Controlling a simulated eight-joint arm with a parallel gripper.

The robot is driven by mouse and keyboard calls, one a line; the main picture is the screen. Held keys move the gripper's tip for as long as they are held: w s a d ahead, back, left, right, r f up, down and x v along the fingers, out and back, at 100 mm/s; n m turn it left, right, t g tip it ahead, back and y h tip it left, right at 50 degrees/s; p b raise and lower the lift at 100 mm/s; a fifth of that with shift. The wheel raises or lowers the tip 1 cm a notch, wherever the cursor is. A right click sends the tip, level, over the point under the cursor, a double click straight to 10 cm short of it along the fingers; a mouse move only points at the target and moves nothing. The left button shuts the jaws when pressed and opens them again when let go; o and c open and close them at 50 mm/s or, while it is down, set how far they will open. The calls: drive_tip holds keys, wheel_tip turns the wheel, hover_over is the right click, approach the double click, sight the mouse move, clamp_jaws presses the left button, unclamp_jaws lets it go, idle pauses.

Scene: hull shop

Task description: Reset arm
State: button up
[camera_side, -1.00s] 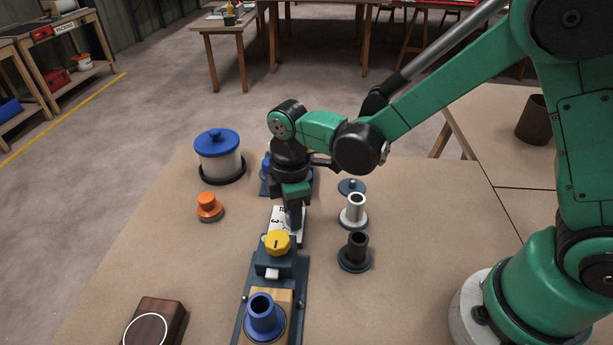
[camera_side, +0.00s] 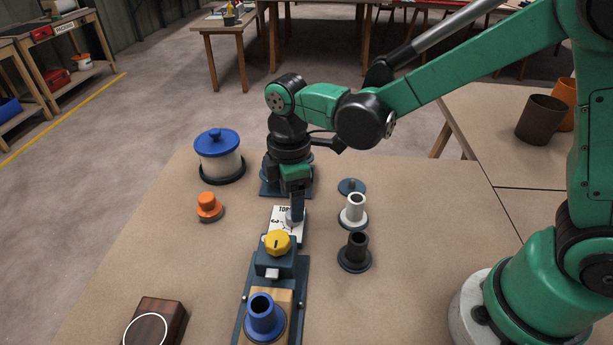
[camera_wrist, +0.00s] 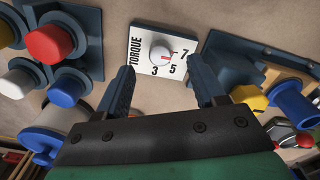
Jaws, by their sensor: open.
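My gripper (camera_side: 294,208) hangs over the worktable, pointing down at the white torque dial plate (camera_side: 278,222). In the wrist view my gripper (camera_wrist: 162,82) is open, with its two fingers apart and nothing between them. The plate (camera_wrist: 138,36) lies beyond the fingertips, with a white round knob (camera_wrist: 161,53) and the numbers 3, 5 and 7. The knob's red mark points towards the side between 5 and 7. In the side view one finger covers part of the plate. I cannot tell whether the fingers touch it.
In front of the plate are a yellow knob (camera_side: 278,243) and a blue flanged tube (camera_side: 264,315). White (camera_side: 354,209) and black (camera_side: 355,250) flanged tubes stand right. An orange piece (camera_side: 208,206) and a blue-lidded canister (camera_side: 218,157) stand left, a wooden block (camera_side: 160,318) front left.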

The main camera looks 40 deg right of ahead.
drive_tip(key=shift+r, duration=1.1)
drive_tip(key=shift+s+d+r+m, duration=0.1)
drive_tip(key=shift+d+r+m, duration=0.2)
drive_tip(key=shift+r, duration=0.05)
drive_tip(key=s+d+r+m+t, duration=0.5)
drive_tip(key=d+m, duration=0.4)
drive_tip(key=m, duration=0.4)
drive_tip(key=shift+s+d+r+t, duration=0.25)
drive_tip(key=shift+s+t, duration=0.35)
drive_tip(key=shift+t, duration=0.5)
